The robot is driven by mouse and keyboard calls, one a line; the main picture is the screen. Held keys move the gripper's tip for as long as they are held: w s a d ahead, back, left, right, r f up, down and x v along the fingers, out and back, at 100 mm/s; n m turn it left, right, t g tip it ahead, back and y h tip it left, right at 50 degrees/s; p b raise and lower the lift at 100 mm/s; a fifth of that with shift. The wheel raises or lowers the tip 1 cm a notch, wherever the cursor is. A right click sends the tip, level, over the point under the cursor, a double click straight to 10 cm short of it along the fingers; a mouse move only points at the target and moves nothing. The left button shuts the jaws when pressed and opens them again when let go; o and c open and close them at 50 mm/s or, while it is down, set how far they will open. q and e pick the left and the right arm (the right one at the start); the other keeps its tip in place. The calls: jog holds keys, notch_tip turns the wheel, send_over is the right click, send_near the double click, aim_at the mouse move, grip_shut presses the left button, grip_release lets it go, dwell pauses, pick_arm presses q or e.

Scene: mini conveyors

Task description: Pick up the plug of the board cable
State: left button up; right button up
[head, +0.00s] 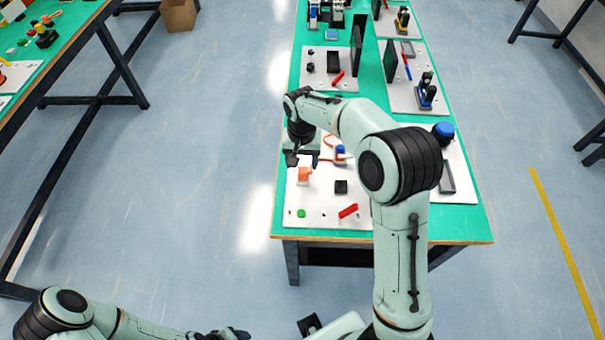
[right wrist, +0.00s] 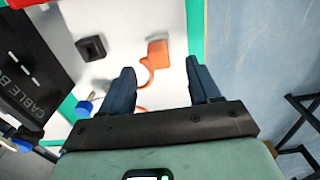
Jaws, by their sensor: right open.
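The board cable's orange plug (head: 305,174) is a blocky piece with a pale end, at the left of the near white board (head: 325,217). In the right wrist view the plug (right wrist: 157,52) sits ahead of the fingertips, with its thin orange cable (right wrist: 144,75) curving back between the fingers. My right gripper (head: 303,158) is open and empty, just beyond the plug in the head view. Its two dark fingers (right wrist: 160,68) point toward the plug in the wrist view. My left gripper (head: 222,334) is cut off at the bottom edge.
A black block (head: 341,187), a red piece (head: 348,211) and a green button (head: 301,213) are on the board. A black lettered panel (right wrist: 35,70) stands at the wrist view's left. My right arm hides part of the board. Floor lies left of the table.

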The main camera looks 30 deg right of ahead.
aim_at(303, 170)
jog(key=shift+w+d+f, duration=0.1)
jog(key=shift+d+f, duration=0.05)
jog(key=shift+f, duration=1.35)
jog(key=shift+w+d+f, duration=0.1)
jog(key=shift+f, duration=1.4)
jog(key=c, duration=1)
